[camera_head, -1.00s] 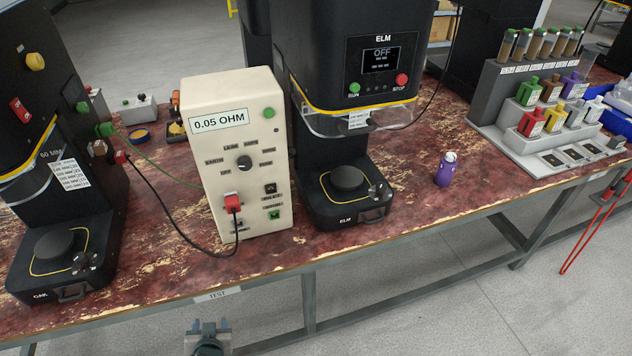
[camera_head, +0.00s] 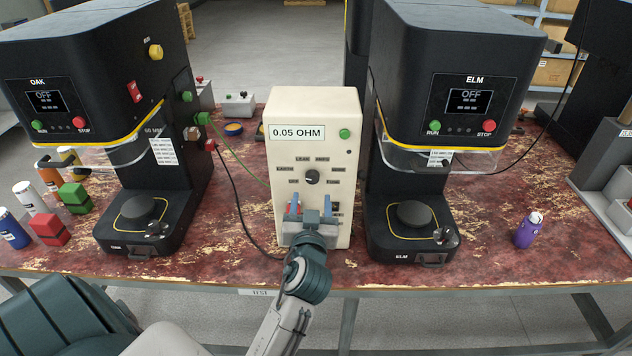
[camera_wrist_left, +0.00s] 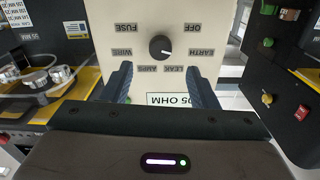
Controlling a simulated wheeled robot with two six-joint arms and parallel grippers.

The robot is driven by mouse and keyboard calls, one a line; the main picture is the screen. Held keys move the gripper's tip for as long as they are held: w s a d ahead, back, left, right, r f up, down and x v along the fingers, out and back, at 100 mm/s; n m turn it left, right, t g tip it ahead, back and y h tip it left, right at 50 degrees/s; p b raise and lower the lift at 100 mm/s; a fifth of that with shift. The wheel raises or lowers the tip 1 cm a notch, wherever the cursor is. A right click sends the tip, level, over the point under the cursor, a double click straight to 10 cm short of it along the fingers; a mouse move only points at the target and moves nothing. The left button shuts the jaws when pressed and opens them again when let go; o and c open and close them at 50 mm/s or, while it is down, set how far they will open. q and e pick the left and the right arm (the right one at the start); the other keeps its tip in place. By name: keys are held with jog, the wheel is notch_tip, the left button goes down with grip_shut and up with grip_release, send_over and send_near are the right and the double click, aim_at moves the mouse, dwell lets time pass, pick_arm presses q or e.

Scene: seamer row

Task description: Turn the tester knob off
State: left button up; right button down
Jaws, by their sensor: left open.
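The tester is a cream box (camera_head: 285,112) labelled 0.05 OHM, standing on the bench between two black machines. Its round black knob (camera_head: 312,177) is on the front face, ringed by labels. In the left wrist view the knob (camera_wrist_left: 160,47) appears upside down among OFF, EARTH, LEAK, AMPS, WIRE and FUSE labels. A small light mark on it points roughly towards EARTH. My left gripper (camera_head: 310,205) is open and empty in front of the lower panel, below the knob in the head view. Its fingers (camera_wrist_left: 162,78) are apart from the knob. My right gripper is out of view.
The OAK machine (camera_head: 95,75) stands left and the ELM machine (camera_head: 445,60) close right, both displays showing OFF. A black cable (camera_head: 235,190) and a green wire run left of the tester. A purple bottle (camera_head: 528,232) stands right. Red and green blocks and cans are far left.

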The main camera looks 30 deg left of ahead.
aim_at(313, 180)
pick_arm(q)
jog(key=p+x, duration=0.1)
jog(key=x, duration=0.4)
jog(key=shift+w+a+r+p, duration=0.1)
jog(key=shift+w+a+p, duration=0.1)
jog(key=shift+p, duration=0.1)
jog(key=shift+w+a, duration=0.2)
jog(key=shift+w, duration=0.15)
jog(key=shift+c, duration=0.2)
jog(key=c, duration=0.9)
